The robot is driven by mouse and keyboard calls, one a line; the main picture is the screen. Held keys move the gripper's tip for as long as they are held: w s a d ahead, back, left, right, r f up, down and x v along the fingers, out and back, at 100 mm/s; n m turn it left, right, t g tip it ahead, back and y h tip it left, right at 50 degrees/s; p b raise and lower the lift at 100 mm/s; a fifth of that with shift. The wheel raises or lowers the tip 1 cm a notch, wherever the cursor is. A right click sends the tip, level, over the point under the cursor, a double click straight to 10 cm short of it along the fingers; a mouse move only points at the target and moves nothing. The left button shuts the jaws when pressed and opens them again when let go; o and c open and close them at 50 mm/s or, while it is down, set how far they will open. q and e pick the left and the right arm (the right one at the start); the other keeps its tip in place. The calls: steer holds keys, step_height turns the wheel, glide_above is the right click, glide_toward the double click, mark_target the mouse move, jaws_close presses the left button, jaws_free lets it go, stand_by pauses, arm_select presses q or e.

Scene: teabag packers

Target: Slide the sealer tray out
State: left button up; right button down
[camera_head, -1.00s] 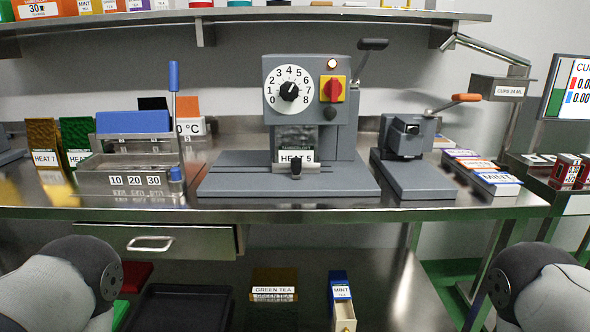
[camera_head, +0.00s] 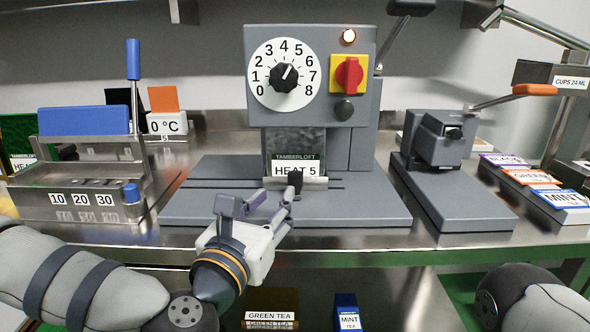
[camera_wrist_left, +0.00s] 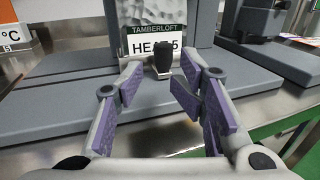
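The sealer (camera_head: 315,90) is a grey machine with a white dial, a red knob on yellow and a lit orange lamp. Its tray (camera_head: 312,184) is a pale metal strip at the front with an upright black knob (camera_head: 295,183). A bag labelled HEAT 5 (camera_head: 290,168) stands behind the knob. In the left wrist view the knob (camera_wrist_left: 161,57) is seen ahead, between and beyond the fingers. My left gripper (camera_head: 268,200) is open and empty, just in front and left of the knob; contact is not visible. My right gripper is out of view; only my right arm shows.
A steel box (camera_head: 80,200) marked 10 20 30 stands left of the sealer. A second grey press (camera_head: 440,140) with an orange-tipped lever stands right. Tea boxes (camera_head: 530,178) line the right edge. The table's front edge (camera_head: 350,250) runs below the sealer base.

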mark_target(293, 179)
arm_select(q)
steer(key=x, duration=1.1)
steer(key=shift+w+d+f, duration=0.1)
steer(key=shift+d+f, duration=0.15)
steer(key=shift+f, duration=0.1)
jaws_close()
